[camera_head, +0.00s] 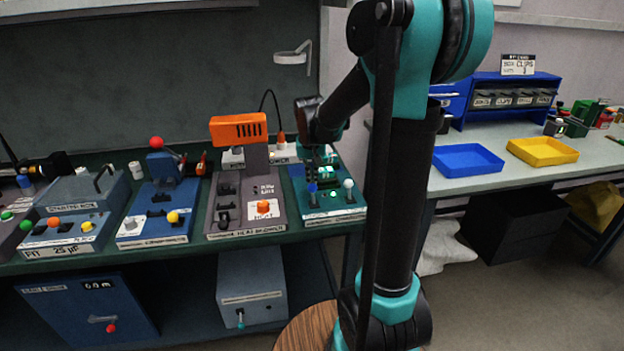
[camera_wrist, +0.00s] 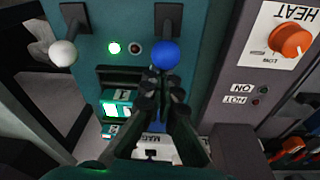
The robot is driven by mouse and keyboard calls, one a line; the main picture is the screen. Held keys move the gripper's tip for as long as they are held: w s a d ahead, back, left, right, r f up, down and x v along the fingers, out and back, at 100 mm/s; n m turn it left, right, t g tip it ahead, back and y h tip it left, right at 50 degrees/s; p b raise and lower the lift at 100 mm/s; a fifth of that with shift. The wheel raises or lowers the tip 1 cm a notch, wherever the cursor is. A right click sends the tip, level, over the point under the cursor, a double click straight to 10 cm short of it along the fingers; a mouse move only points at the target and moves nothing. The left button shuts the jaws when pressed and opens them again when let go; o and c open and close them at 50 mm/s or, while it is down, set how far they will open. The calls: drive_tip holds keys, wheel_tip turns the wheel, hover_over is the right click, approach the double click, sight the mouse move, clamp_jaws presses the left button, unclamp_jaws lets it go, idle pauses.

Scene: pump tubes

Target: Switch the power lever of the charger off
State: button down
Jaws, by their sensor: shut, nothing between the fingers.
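The charger (camera_head: 297,193) is a dark teal unit at the right end of the left bench. Its face also fills the middle of the wrist view (camera_wrist: 195,32). It has a blue-knobbed lever (camera_wrist: 165,53) and a white-knobbed lever (camera_wrist: 62,53); these also show in the head view, blue (camera_head: 312,188) and white (camera_head: 348,184). A lit green light (camera_wrist: 114,48) and a dark red one (camera_wrist: 135,48) sit between them. Lit green cells (camera_wrist: 117,108) sit in its slots. My gripper (camera_wrist: 163,84) is shut and empty, its tips right by the blue knob; contact is unclear.
The heat blower (camera_head: 225,205), with an orange top and orange dial, stands close left of the charger. Blue devices (camera_head: 160,200) stand further left. A blue tray (camera_head: 468,160) and yellow tray (camera_head: 541,151) lie on the right bench.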

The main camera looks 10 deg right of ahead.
sight(315, 190)
drive_tip(key=s+t, duration=0.1)
drive_tip(key=s+r+t, duration=0.1)
drive_tip(key=t, duration=0.1)
drive_tip(key=shift+s, duration=0.25)
drive_tip(key=t, duration=0.1)
drive_tip(key=s+t, duration=0.1)
drive_tip(key=shift+s+r+t, duration=0.15)
drive_tip(key=shift+s+t, duration=0.15)
drive_tip(key=shift+w, duration=0.15)
drive_tip(key=shift+r, duration=0.1)
drive_tip(key=shift+r, duration=0.7)
